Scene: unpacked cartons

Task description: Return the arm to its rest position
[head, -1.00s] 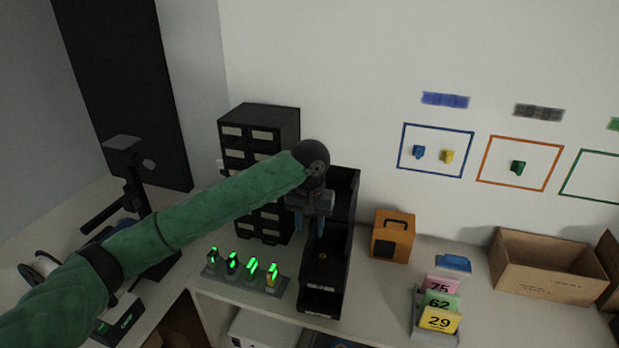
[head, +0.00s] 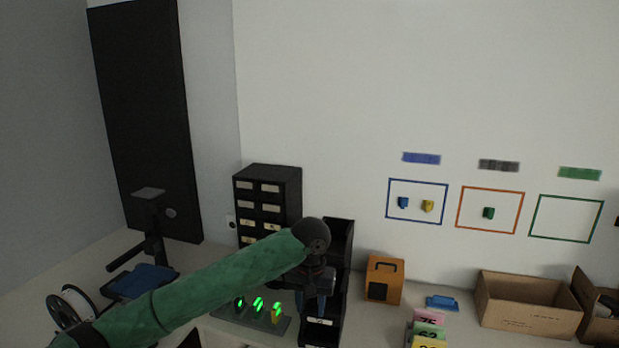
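My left arm, in a green sleeve, reaches in from the lower left of the head view. My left gripper (head: 312,303) points down, in front of the tall black bin (head: 340,240) and near the charging stand. Its two fingers look apart, with nothing seen between them. The arm and wrist hide part of the black drawer cabinet (head: 268,180) and part of the bin. My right gripper and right arm are not in the view.
The stand with green lights (head: 240,312) is just left of the gripper. An orange box (head: 384,280), a blue piece (head: 442,303), number cards (head: 428,333) and an open carton (head: 530,303) lie to the right. A spool (head: 70,308) and black device (head: 150,245) stand left.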

